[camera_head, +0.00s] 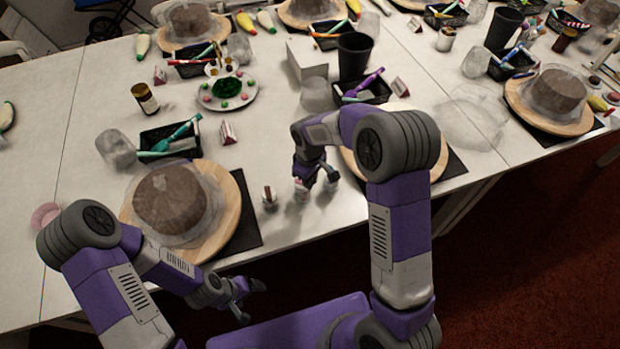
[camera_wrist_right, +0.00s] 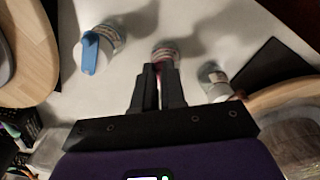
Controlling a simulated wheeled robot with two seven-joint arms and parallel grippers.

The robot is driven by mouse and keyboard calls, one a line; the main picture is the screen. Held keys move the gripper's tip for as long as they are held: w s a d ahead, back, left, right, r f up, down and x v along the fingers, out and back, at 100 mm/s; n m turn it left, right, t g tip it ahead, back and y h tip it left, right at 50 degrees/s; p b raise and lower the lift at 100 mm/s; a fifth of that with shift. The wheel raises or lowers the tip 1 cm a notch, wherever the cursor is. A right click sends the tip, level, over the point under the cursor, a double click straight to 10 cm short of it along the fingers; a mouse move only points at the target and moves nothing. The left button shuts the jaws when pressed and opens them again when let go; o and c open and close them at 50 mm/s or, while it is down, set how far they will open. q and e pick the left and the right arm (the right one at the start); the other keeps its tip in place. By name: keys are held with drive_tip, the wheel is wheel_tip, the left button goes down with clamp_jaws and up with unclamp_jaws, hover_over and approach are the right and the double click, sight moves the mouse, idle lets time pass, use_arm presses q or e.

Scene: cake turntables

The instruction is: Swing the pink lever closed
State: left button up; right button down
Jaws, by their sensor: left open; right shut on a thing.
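A small glass jar (camera_wrist_right: 166,52) with pink on it stands on the white table just past my right fingertips in the wrist view. My right gripper (camera_wrist_right: 158,75) is shut on its pink lever (camera_wrist_right: 160,82), a thin strip showing between the fingers. How far the lever is swung cannot be told, as the fingers cover most of it. In the head view the pink jar (camera_head: 301,191) is small and sits below my right gripper (camera_head: 317,183). My left gripper (camera_head: 245,299) is open and empty, low in front of the table edge, away from the jars.
A jar with a blue lever (camera_wrist_right: 90,52) stands left of the pink one in the wrist view, and another jar (camera_wrist_right: 213,80) stands close on its right. A cake on a wooden turntable (camera_head: 232,185) is at the left. A black pen tray (camera_head: 170,137) lies behind it.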

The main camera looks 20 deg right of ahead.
drive_tip(key=c, duration=1.2)
unclamp_jaws()
wheel_tip(320, 180, up, 8)
drive_tip(key=shift+f+p, duration=0.2)
drive_tip(key=shift+p, duration=0.6)
